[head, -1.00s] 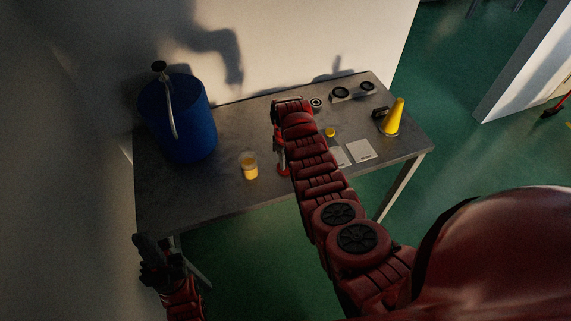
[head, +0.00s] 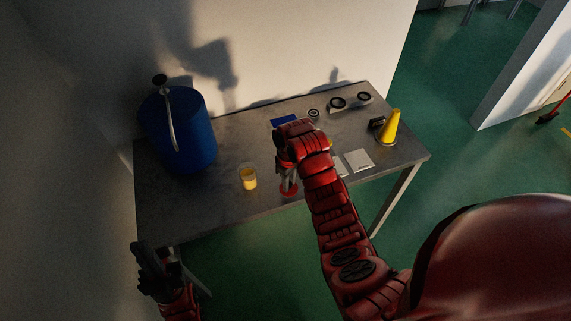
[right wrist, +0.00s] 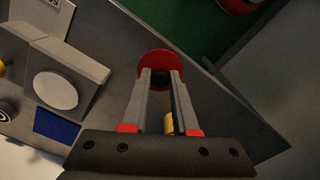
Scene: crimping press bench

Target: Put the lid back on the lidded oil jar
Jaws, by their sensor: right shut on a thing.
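The oil jar (head: 248,178) is a small clear cup with yellow contents. It stands open near the front of the grey table, left of my right gripper. My right gripper (head: 288,186) is shut on the red round lid (head: 289,192), to the right of the jar near the table's front edge. In the right wrist view the lid (right wrist: 153,68) shows at the fingertips, with its dark middle between them. A yellow patch, perhaps the jar, is partly hidden behind a finger there. My left gripper (head: 150,262) is low at the left, below the table edge; its jaws are unclear.
A blue drum (head: 178,130) with a pale curved handle stands at the table's left. At the right are a yellow cone (head: 390,126), white cards (head: 358,160) and dark rings (head: 338,103). A blue item (head: 285,120) lies behind my right arm. The table (head: 185,205) is clear around the jar.

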